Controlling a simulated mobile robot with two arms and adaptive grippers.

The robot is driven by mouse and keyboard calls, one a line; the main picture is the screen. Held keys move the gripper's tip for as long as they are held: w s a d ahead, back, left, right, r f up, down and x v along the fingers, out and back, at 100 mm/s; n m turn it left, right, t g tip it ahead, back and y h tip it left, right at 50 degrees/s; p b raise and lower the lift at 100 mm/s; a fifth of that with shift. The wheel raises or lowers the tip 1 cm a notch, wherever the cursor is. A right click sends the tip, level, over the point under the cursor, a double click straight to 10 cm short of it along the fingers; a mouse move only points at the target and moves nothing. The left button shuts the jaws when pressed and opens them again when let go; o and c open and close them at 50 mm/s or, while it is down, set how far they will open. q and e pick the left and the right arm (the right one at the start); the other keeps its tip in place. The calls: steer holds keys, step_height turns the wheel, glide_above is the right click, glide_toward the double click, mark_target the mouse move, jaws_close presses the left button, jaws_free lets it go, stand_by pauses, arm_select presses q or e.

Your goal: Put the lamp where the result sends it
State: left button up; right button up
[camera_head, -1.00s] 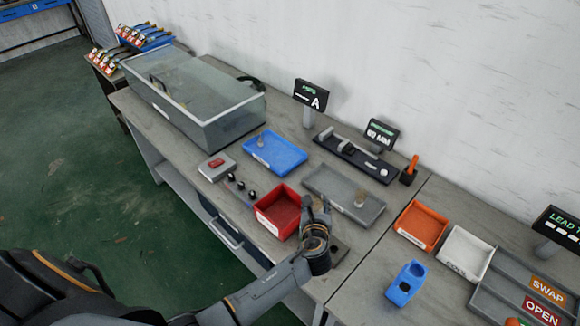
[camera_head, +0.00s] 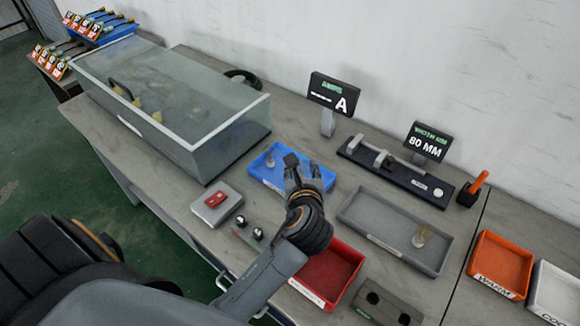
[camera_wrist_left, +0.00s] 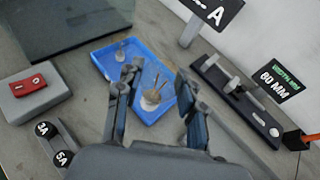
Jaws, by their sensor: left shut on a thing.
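My left gripper (camera_head: 305,168) is above the right part of the blue tray (camera_head: 262,182). In the left wrist view its fingers (camera_wrist_left: 158,85) are shut on a lamp (camera_wrist_left: 152,97), a small clear part with thin wires, seen against the blue tray floor. Whether the lamp touches the tray I cannot tell. The head view hides this lamp behind the gripper. Another lamp (camera_head: 270,161) stands in the tray's left part. A third lamp (camera_head: 421,238) stands in the grey tray (camera_head: 372,235). One display (camera_head: 334,94) reads A; another (camera_head: 426,142) reads 80 MM. My right gripper is out of view.
A red bin (camera_head: 335,275) stands in front, with a dark fixture (camera_head: 388,303) beside it. A glass-walled tank (camera_head: 200,130) stands left of the blue tray. A dark measuring rail (camera_head: 400,172) lies behind the grey tray. An orange bin (camera_head: 500,263) is at the right.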

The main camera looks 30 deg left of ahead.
arm_select(q)
steer(key=w+a+f, duration=0.2)
steer(key=w+f, duration=0.1)
steer(key=w+a+f, duration=0.3)
steer(key=w, duration=0.1)
steer(key=w+a+f, duration=0.3)
steer(key=shift+w+a+f, duration=0.3)
steer(key=shift+f, duration=1.6)
steer(key=shift+f, duration=0.2)
steer(key=o, duration=1)
steer(key=shift+r, duration=0.1)
